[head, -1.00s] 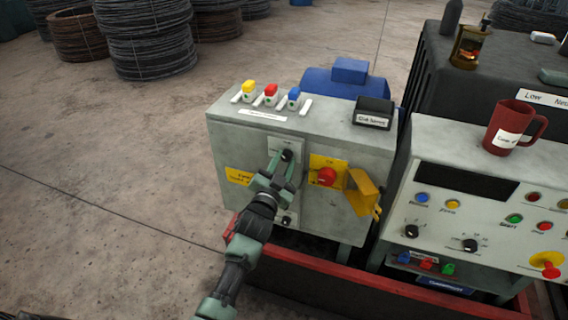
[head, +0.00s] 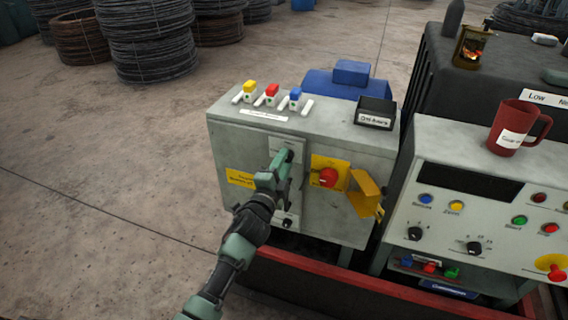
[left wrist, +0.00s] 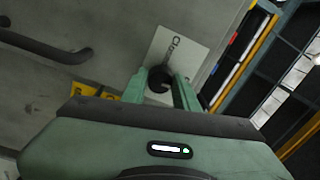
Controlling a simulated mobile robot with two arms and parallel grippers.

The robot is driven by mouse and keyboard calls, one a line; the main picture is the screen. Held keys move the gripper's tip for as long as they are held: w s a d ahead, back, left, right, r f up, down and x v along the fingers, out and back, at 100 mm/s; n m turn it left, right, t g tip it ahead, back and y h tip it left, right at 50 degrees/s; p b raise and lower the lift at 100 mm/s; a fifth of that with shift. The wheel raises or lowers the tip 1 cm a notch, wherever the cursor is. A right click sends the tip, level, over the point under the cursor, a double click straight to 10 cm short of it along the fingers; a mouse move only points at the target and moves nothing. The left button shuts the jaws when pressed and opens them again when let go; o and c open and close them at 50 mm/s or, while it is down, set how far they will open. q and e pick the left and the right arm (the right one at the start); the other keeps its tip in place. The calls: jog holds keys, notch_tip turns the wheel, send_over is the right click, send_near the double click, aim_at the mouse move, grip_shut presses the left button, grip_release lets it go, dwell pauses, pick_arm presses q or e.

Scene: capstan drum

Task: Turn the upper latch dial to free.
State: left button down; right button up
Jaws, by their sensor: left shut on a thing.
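The upper latch dial (left wrist: 160,78) is a black knob on a pale plate on the front of the grey cabinet (head: 235,150). My left gripper (head: 287,157) is at this plate, its fingers shut on the dial. In the left wrist view the two green fingers (left wrist: 162,90) stand on either side of the knob. In the head view the gripper hides the dial, so its pointer cannot be read. A second, lower black dial (head: 287,222) sits on the same plate, below the gripper. My right gripper is not in view.
A red knob (head: 328,177) on a yellow plate and an open yellow flap (head: 364,192) are just right of the gripper. Coloured switches (head: 270,93) top the cabinet. A control panel with a red mug (head: 508,125) stands at right.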

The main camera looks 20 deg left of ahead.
pick_arm(q)
jog(key=shift+m, duration=0.4)
jog(key=c, duration=1.1)
grip_release()
jog(key=s, duration=0.5)
jog(key=s+b, duration=0.1)
jog(key=s, duration=0.1)
jog(key=shift+s+a+f, duration=0.1)
jog(key=shift+s+f, duration=0.15)
jog(key=shift+s, duration=0.15)
